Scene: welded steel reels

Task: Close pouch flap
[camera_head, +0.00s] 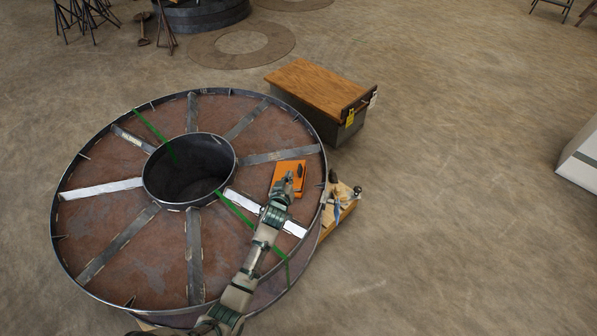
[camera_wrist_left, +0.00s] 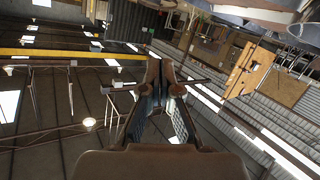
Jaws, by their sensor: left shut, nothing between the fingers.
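The orange pouch (camera_head: 294,168) lies on the rusty face of the large steel reel (camera_head: 115,225), right of the hub. Whether its flap is open or closed is too small to tell. My left gripper (camera_head: 289,179) appears over the pouch and hides part of it; I cannot tell whether they touch. In the left wrist view my left gripper (camera_wrist_left: 165,68) is shut with nothing between its fingers. No pouch is recognisable in that view. My right gripper is not in view.
The reel's raised rim, flat spokes and open hub (camera_head: 190,170) surround the work spot. Small tools lie on a wooden board (camera_head: 338,218) beside the rim. A wood-topped box (camera_head: 315,88) stands behind. The concrete floor at right is mostly clear.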

